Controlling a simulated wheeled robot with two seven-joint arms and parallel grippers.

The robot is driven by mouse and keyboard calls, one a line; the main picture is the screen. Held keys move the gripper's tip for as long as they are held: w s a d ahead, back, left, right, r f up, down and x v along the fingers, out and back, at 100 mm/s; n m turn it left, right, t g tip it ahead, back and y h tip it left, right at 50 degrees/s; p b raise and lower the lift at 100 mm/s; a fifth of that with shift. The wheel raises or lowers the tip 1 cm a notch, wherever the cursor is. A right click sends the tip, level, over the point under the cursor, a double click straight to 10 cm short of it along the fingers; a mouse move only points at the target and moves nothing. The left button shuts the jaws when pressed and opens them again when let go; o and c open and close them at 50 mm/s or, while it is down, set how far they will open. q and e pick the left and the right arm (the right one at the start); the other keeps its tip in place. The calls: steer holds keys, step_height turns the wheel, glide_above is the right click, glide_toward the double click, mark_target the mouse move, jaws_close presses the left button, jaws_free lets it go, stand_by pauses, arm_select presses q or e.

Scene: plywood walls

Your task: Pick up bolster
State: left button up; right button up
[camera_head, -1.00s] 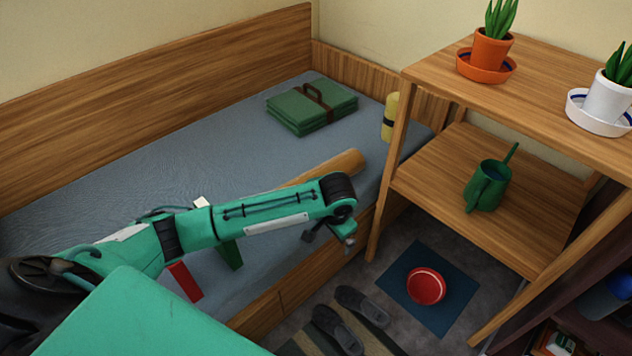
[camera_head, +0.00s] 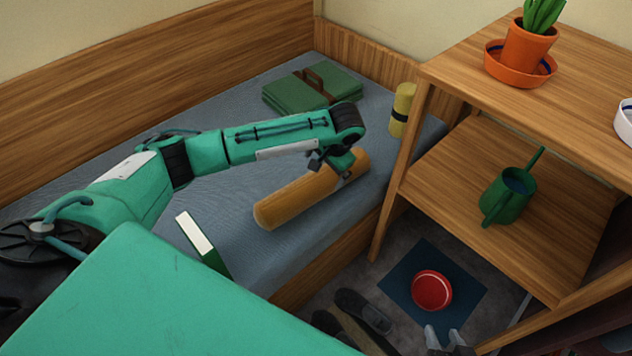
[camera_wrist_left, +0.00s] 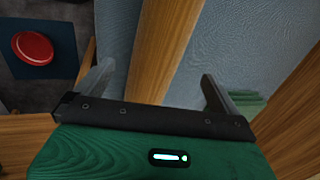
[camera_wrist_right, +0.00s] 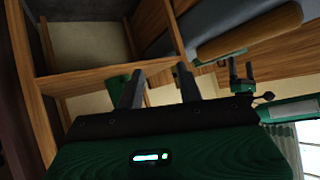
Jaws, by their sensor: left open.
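The bolster (camera_head: 300,200), a tan-brown cylinder, lies on the bed near its front edge. My left gripper (camera_head: 343,170) is over its far end, fingers pointing down. In the left wrist view the bolster (camera_wrist_left: 165,45) runs between the two parted fingers (camera_wrist_left: 155,82), with a gap visible on each side; whether the fingers reach down beside it is unclear. In the right wrist view the bolster (camera_wrist_right: 248,35) and left gripper (camera_wrist_right: 242,75) show at upper right. My right gripper (camera_head: 444,340) is at the bottom of the head view, its fingers (camera_wrist_right: 158,90) apart and empty.
A book (camera_head: 203,245) lies in front. The wooden shelf (camera_head: 425,185) with a watering can (camera_head: 508,195) rises close on the right. A red bowl (camera_head: 431,290) is on the floor.

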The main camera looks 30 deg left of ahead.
mark_target(319, 179)
arm_select(q)
steer(key=b+x, duration=0.1)
steer(key=x, duration=0.3)
steer(key=shift+w+a+f, duration=0.1)
steer(key=shift+a+f, duration=0.05)
steer(key=shift+f, duration=0.25)
steer(key=shift+x, duration=0.85)
steer(key=b+x, duration=0.1)
steer(key=x, duration=0.1)
steer(key=shift+a+f+b, duration=0.15)
steer(key=shift+f+b, duration=0.15)
steer(key=shift+f, duration=0.05)
steer(key=shift+a+f, duration=0.15)
steer(key=shift+f, duration=0.7)
steer(key=c, duration=1.2)
steer(key=shift+o, duration=0.2)
arm_select(e)
steer(key=w+a+r+t+y, duration=0.2)
steer(key=a+r+t, duration=0.1)
steer(key=t, duration=0.3)
steer(key=shift+w+a+r, duration=0.2)
steer(key=shift+w+r, duration=0.2)
steer(key=shift+r, duration=0.45)
